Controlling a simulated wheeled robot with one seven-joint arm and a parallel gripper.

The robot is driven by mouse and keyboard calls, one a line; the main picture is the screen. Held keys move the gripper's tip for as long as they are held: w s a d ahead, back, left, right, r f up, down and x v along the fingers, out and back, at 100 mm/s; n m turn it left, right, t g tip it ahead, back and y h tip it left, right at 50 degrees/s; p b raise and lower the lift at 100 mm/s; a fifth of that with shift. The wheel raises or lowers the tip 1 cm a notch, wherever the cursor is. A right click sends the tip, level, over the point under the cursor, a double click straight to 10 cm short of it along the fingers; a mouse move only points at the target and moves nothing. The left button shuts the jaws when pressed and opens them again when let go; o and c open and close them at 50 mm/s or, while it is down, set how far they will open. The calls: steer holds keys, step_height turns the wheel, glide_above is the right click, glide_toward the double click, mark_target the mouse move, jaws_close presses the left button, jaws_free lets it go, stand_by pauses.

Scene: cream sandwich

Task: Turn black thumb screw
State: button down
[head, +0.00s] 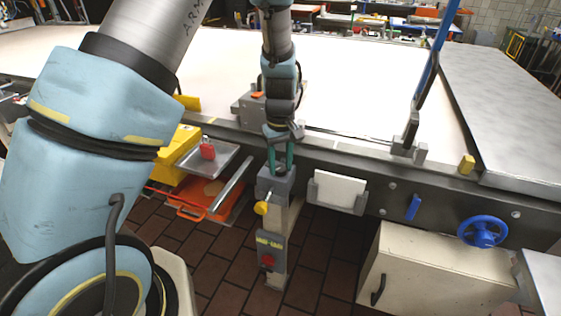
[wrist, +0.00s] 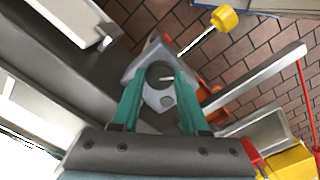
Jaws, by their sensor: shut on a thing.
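The black thumb screw (wrist: 159,75) is a dark round knob on the top of a grey block (wrist: 164,102) in the wrist view. The block (head: 275,183) also shows in the head view, at the head of a post in front of the table edge. My gripper (head: 281,166) points down at it with teal fingers. In the wrist view the fingertips of my gripper (wrist: 160,82) stand on either side of the screw, shut on it. In the head view the screw is hidden by the fingers and too small to tell.
A yellow knob (head: 262,208) sticks out from the post, above a box with a red button (head: 267,261). A grey tray (head: 222,160) holds a red object on the left. A blue handwheel (head: 483,231) and white cabinet (head: 435,272) are at right. The large table (head: 370,85) lies behind.

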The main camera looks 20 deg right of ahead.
mark_target(280, 168)
steer(key=shift+n+p, duration=0.35)
steer(key=shift+n, duration=0.85)
steer(key=shift+c, duration=2.1)
jaws_free()
steer(key=shift+r, duration=0.1)
step_height(280, 168, up, 11)
steer(key=b, duration=0.2)
steer(key=shift+f, duration=0.2)
steer(key=shift+a, duration=0.1)
steer(key=s+a+r+m+t, duration=0.1)
steer(key=s+a+m, duration=0.2)
steer(key=a, duration=2.7)
steer(key=shift+s+a+r+t, duration=0.2)
steer(key=shift+s+t, duration=0.1)
steer(key=shift+s, duration=0.25)
